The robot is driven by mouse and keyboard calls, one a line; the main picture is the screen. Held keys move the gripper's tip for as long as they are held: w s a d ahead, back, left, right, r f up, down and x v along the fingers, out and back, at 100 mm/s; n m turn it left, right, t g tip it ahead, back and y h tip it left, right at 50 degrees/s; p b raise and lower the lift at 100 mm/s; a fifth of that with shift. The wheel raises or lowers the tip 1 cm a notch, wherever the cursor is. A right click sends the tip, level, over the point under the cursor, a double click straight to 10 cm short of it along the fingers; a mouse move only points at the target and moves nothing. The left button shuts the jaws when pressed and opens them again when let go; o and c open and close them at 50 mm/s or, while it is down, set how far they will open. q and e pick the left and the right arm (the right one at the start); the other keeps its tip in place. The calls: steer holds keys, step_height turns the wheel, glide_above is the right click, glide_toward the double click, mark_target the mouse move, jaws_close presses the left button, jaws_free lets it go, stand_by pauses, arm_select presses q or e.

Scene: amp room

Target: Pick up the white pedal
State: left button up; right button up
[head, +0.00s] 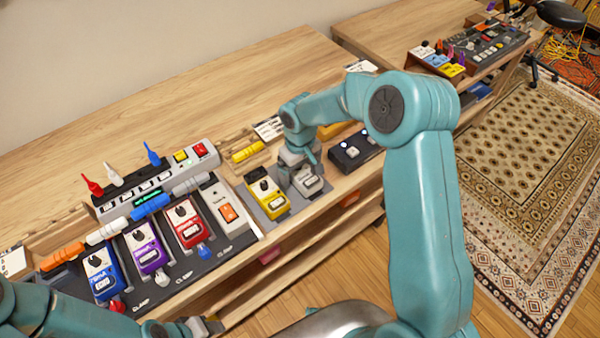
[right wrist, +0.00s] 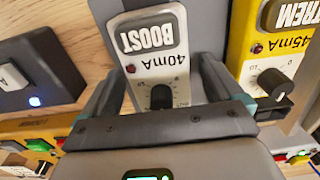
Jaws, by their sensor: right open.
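In the right wrist view the white pedal (right wrist: 155,65) reads BOOST and 40mA upside down, with a black knob. My right gripper (head: 298,172) is open, reaching down over it. Its fingers (right wrist: 162,88) lie on either side of the pedal; contact is unclear. In the head view the gripper partly hides the pedal. My left gripper (head: 198,328) is low at the bottom edge, away from the pedals; its jaws are unclear.
The yellow pedal (right wrist: 285,60) is close beside the right finger in the wrist view. A dark two-switch box (head: 355,150) stands on the other side. A dark board (head: 185,270) with blue, purple and red pedals and a power strip (head: 160,185) are left.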

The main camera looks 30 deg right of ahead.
steer(key=c, duration=1.4)
